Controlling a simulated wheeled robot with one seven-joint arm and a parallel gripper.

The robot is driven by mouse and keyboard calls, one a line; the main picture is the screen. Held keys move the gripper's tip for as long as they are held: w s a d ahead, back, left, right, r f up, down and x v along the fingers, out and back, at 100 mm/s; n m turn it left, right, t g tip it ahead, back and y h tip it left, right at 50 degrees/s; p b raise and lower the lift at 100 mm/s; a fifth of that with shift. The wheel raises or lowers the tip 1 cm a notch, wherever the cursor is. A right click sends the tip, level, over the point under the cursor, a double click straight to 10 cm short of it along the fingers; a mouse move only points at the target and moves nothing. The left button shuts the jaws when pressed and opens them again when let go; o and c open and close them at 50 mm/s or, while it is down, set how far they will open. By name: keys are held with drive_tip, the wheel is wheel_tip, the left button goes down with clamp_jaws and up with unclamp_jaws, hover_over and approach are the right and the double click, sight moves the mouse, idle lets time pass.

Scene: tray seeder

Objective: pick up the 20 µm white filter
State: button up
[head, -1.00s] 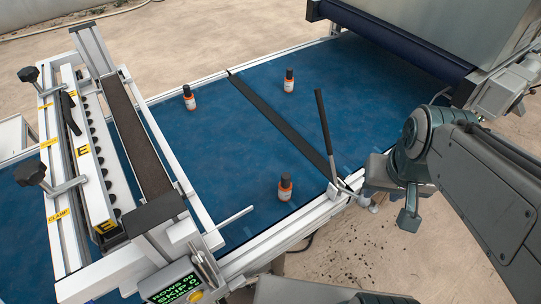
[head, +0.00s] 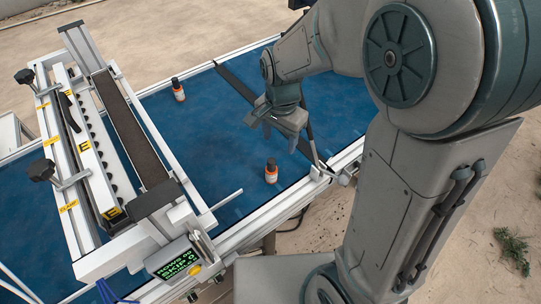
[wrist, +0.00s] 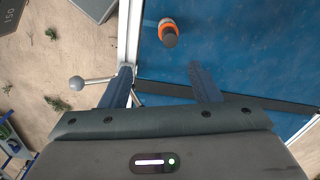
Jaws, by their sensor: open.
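I cannot make out a 20 µm white filter in either view. My gripper (head: 281,128) is open and empty over the blue belt, near its front rail. In the wrist view its two fingers (wrist: 160,68) are spread apart with nothing between them. A dark-capped bottle with an orange and white label (head: 271,172) stands upright on the belt. A similar bottle in the wrist view (wrist: 168,32) is beyond the fingertips, apart from them. A second bottle (head: 178,90) stands farther back. My arm covers the right part of the belt in the head view.
The seeder frame (head: 125,125) with clamp knobs crosses the belt at left; its display (head: 178,262) reads rows and skip. A black bar (head: 235,84) crosses the belt (head: 215,120). A ball-ended lever (wrist: 77,83) is by the rail. A grey object marked 150 (wrist: 93,6) lies beyond it.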

sight(272, 169)
drive_tip(key=shift+w+a+f, duration=0.2)
drive_tip(key=shift+a, duration=0.15)
drive_tip(key=shift+a+f+m, duration=0.1)
drive_tip(key=shift+f+m, duration=0.2)
drive_tip(key=shift+f, duration=0.05)
wheel_tip(272, 169, down, 8)
drive_tip(key=shift+r, duration=0.1)
drive_tip(key=shift+w+a+f+p, duration=0.1)
drive_tip(key=shift+a+f+p, duration=0.15)
drive_tip(key=shift+f, duration=1.15)
drive_tip(key=shift+w+a+f+p, duration=0.1)
drive_tip(key=shift+a+f+p, duration=0.1)
drive_tip(key=shift+f, duration=1.15)
drive_tip(key=c, duration=1.1)
